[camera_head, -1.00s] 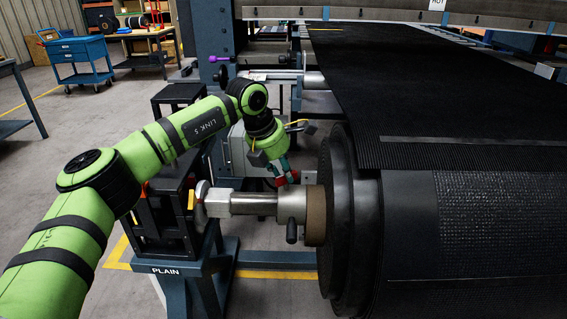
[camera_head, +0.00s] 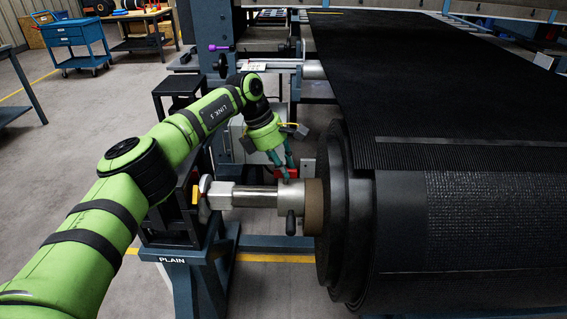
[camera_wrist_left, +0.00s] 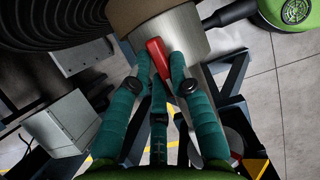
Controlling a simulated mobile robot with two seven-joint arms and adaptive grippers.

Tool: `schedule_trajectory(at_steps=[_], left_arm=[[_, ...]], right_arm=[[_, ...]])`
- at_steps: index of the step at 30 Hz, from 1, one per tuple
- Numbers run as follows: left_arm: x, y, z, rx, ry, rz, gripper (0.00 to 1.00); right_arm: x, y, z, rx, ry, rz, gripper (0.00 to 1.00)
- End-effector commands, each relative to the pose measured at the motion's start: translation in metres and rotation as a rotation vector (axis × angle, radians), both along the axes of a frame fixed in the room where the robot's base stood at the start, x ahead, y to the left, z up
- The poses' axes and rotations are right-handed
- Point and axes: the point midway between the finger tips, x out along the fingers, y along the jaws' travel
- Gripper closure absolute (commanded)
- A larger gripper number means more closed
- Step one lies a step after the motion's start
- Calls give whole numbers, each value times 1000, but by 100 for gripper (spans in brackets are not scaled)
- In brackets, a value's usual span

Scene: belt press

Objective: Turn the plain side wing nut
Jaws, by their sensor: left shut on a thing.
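The plain side wing nut shows as a red piece (camera_wrist_left: 158,60) against the silver collar (camera_wrist_left: 178,38) in the left wrist view. In the head view red shows beside the fingertips, above the collar (camera_head: 291,199) on the roller shaft. My left gripper (camera_head: 284,174) reaches down to the top of the collar from behind. In the left wrist view its teal fingers (camera_wrist_left: 162,66) are shut on the red piece, one on each side. The fingers hide part of the nut. My right gripper is not in view.
The shaft (camera_head: 255,196) rests on a blue stand marked PLAIN (camera_head: 172,260). A dark handle (camera_head: 291,222) hangs below the collar. The large black belt roll (camera_head: 350,220) is close on the right. A grey box (camera_wrist_left: 62,125) shows in the left wrist view.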

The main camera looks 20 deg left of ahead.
Motion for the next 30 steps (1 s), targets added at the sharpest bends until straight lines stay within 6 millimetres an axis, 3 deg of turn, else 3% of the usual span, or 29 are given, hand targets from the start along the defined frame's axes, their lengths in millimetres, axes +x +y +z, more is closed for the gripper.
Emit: schedule_trajectory(at_steps=[13,14,15,16,26,30], left_arm=[[0,0,1,1,-2,-13,100],[0,0,1,1,-2,-13,75],[0,0,1,1,-2,-13,59],[0,0,1,1,-2,-13,55],[0,0,2,0,-1,-11,55],[-1,5,14,1,-3,-11,55]], right_arm=[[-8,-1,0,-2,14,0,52],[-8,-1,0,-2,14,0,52],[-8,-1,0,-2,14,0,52],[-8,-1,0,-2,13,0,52],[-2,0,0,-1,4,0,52],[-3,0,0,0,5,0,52]])
